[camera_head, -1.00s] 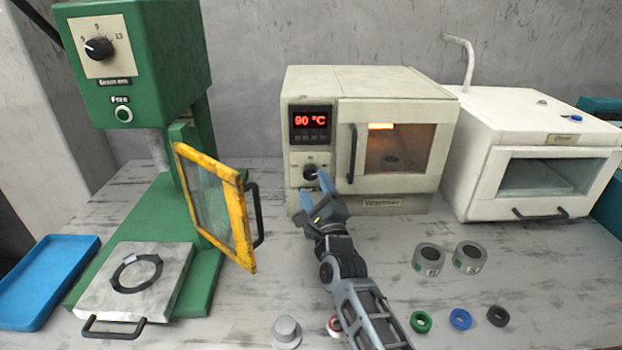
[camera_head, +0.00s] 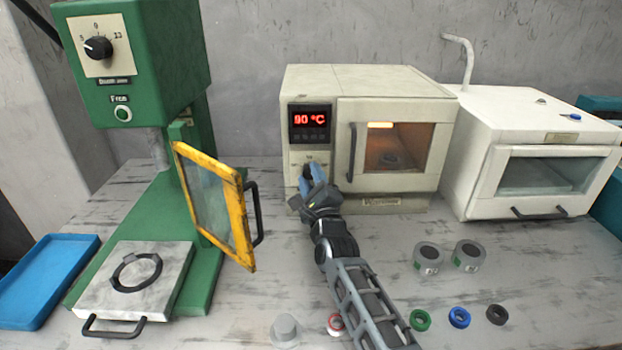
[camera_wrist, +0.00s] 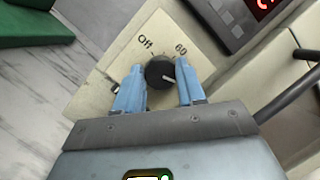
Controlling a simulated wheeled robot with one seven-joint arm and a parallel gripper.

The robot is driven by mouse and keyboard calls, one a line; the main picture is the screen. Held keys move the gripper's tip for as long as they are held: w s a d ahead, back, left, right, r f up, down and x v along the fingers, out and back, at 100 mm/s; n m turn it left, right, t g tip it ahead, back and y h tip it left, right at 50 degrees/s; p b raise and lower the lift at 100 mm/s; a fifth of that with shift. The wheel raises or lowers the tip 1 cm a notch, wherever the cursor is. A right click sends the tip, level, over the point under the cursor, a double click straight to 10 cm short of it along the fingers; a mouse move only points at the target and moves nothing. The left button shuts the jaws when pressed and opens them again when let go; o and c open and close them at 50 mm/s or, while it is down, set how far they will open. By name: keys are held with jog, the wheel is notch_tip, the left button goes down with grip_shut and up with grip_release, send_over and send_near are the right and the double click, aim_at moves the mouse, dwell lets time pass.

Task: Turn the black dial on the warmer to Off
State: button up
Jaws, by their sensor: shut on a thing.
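The warmer (camera_head: 390,185) is a cream box at the back middle with a lit window and a red display (camera_head: 309,120) reading 90 °C. Its black dial (camera_wrist: 160,73) sits on a cream panel below the display, with "Off" and "60" marks around it in the wrist view. The dial's white pointer line points to the right there, away from the "Off" mark. My gripper (camera_wrist: 158,85) has its blue fingers on both sides of the dial and is shut on it. In the head view my gripper (camera_head: 312,180) hides most of the dial.
The warmer's door handle (camera_head: 351,152) stands out just right of the dial. A green press with a yellow guard (camera_head: 245,225) is at left. A white oven (camera_head: 545,180) is at right. Rings and two grey cylinders (camera_head: 427,257) lie on the table at front right.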

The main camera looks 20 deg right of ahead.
jog(key=c, duration=0.4)
